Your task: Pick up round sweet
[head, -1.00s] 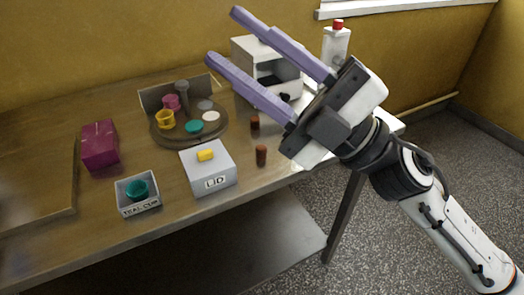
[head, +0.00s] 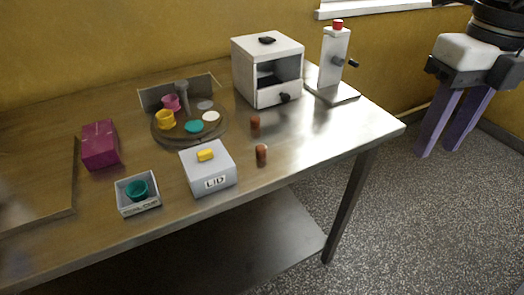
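Two small reddish-brown pieces stand on the table right of the turntable: one (head: 255,122) farther back, the other (head: 261,153) nearer the front edge. Both look like short upright cylinders; I cannot tell which is the round sweet. My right gripper (head: 437,151) hangs at the far right, beyond the table's right end and over the floor. Its two purple fingers point down, are apart and hold nothing. My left gripper is out of view.
The metal table (head: 320,140) holds a white open-fronted machine (head: 267,55), a white stand with red top (head: 335,55), a turntable (head: 160,135) with coloured cups, a grey lidded box (head: 208,172), a small tray (head: 124,195) with a teal cup, and a magenta box (head: 100,145).

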